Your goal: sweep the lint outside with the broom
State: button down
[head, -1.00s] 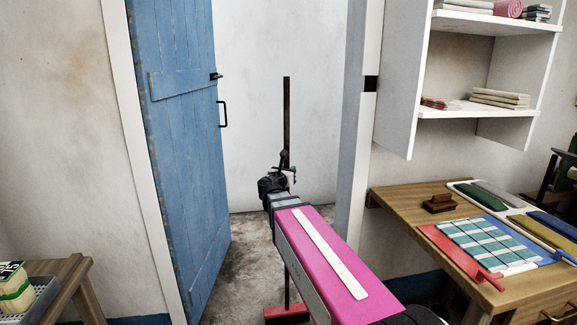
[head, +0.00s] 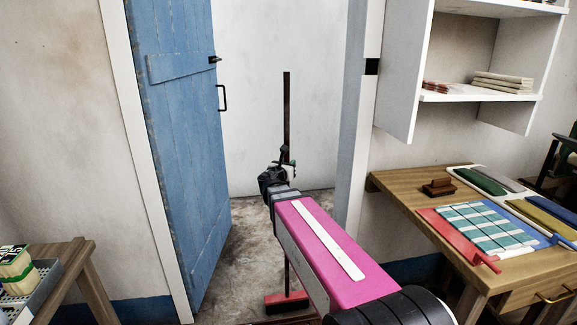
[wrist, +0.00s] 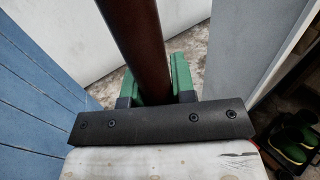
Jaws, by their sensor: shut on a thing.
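The broom has a dark brown handle (head: 287,105) standing upright in the open doorway. Its red head (head: 287,301) is low at the floor, partly hidden by my arm. My gripper (head: 286,160) is shut on the handle partway up. In the wrist view the green fingers of my gripper (wrist: 155,85) sit on both sides of the brown handle (wrist: 140,45). I see no lint that I can make out in either view.
The blue plank door (head: 178,150) stands open at the left of the doorway. A wooden table (head: 405,190) with cloths stands right, below a white shelf (head: 480,97). A small wooden stand (head: 75,262) is at lower left. Green boots (wrist: 297,140) show at right in the wrist view.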

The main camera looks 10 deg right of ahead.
jog(key=w, duration=0.8)
dwell(1.0)
notch_tip(320, 180, up, 8)
dwell(1.1)
jog(key=shift+s, duration=0.15)
